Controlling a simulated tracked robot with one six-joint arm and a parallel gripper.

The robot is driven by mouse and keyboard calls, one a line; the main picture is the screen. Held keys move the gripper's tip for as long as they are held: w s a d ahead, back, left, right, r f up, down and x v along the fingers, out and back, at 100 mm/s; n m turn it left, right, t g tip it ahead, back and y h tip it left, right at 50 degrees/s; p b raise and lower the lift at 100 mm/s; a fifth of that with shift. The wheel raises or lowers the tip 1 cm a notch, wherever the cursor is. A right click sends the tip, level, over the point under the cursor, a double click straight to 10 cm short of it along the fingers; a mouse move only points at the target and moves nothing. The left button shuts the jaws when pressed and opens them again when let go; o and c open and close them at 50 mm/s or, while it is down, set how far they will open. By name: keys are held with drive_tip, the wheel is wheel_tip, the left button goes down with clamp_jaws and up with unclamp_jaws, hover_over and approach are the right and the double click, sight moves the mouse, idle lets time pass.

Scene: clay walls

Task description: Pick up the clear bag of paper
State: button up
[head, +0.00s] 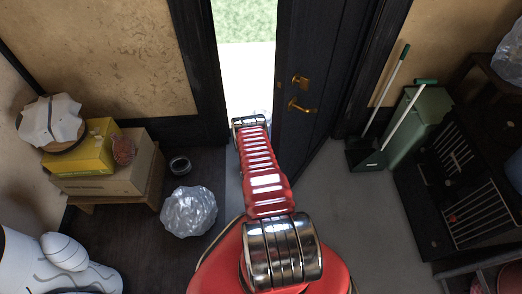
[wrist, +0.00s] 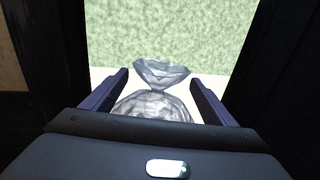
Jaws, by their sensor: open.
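A clear, crinkled bag (wrist: 152,106) with a pinched neck and flared top shows in the wrist view, on pale ground with grass behind. My gripper (wrist: 160,78) is open, one finger on each side of the bag's neck in the picture, with gaps on both sides. I cannot tell how deep the neck lies between the fingers. The bag's lower part is hidden behind the gripper body. In the head view my red arm reaches to the doorway and hides the gripper. Another clear crinkled bag (head: 189,211) sits on the dark floor left of my arm.
A dark door (head: 325,75) stands open right of the doorway. A low wooden table (head: 145,190) at left bears a yellow box (head: 85,150) and a carton. A green bin (head: 412,125), a dustpan and a black rack stand at right. Grey floor right of my arm is clear.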

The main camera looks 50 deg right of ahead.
sight(263, 112)
drive_tip(key=shift+w+d, duration=0.35)
drive_tip(key=shift+d, duration=0.2)
drive_tip(key=shift+x, duration=2.55)
drive_tip(key=shift+s+r, duration=0.1)
drive_tip(key=shift+c, duration=0.6)
drive_tip(key=c, duration=1.9)
drive_tip(key=shift+o, duration=0.2)
drive_tip(key=shift+r, duration=0.1)
drive_tip(key=shift+r, duration=5)
